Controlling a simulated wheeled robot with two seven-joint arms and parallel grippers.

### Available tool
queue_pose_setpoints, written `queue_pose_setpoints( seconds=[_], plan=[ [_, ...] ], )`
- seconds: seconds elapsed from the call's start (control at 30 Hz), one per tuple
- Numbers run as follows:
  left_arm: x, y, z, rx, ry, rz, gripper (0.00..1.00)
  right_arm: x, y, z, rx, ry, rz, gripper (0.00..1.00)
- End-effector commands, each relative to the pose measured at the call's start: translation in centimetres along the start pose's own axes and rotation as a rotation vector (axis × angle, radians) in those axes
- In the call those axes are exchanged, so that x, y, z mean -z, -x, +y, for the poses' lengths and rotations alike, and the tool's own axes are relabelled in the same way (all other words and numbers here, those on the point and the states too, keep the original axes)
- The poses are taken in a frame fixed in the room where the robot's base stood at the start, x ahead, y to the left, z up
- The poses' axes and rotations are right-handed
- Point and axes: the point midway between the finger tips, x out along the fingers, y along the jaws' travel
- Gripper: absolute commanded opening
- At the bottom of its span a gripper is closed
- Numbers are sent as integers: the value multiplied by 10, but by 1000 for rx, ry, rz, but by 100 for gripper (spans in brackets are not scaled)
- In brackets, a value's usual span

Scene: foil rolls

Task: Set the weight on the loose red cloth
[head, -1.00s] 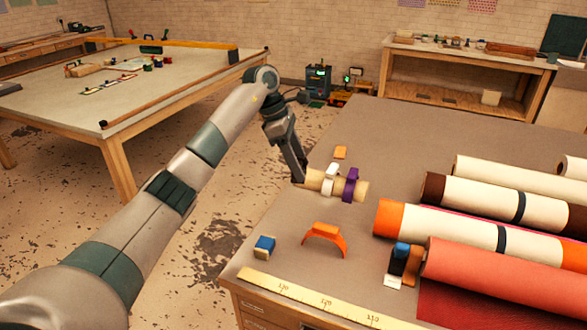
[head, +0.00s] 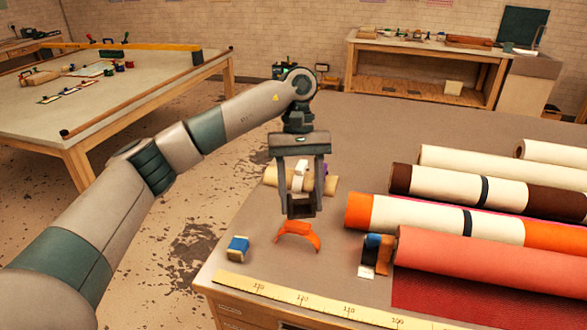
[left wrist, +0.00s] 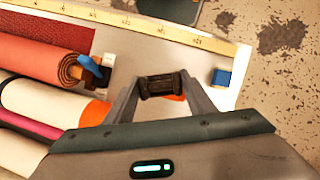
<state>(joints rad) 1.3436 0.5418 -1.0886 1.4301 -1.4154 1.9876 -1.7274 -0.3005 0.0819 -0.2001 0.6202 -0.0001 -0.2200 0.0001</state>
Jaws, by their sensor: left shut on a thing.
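My left gripper (head: 300,208) hangs fingers-down above the near part of the table, over an orange arched clip (head: 297,236). It is shut on a small dark block, apparently the weight (left wrist: 163,85), held between the fingertips in the left wrist view. The block's shape is only partly clear. The loose red cloth (head: 435,297) lies flat at the table's near right, coming from under a red roll (head: 490,257). It also shows in the left wrist view (left wrist: 38,25). The gripper is left of the cloth and apart from it. My right gripper is not in view.
A blue-topped block (head: 238,248) sits near the left edge. A blue and brown block (head: 376,250) stands against the red roll's end. Several cream rolls (head: 440,215) lie at right. A yellow ruler strip (head: 290,296) runs along the front edge. A short beige roll lies behind the gripper.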

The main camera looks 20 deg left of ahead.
Motion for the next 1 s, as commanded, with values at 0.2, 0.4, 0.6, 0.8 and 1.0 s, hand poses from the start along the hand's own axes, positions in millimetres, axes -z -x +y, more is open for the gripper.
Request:
queue_pose_setpoints(
  seconds=[0.2,0.4,0.6,0.8,1.0],
  plan=[
    [-41,-66,-30,94,-223,1,8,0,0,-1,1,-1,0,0],
    [-69,-110,-64,150,-360,1,8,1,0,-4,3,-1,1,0],
    [-83,-130,-81,173,-420,2,8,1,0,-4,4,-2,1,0],
    [-86,-134,-85,177,-431,2,8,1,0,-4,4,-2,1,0],
    [-86,-134,-84,177,-430,2,8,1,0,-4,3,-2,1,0]
  ],
)
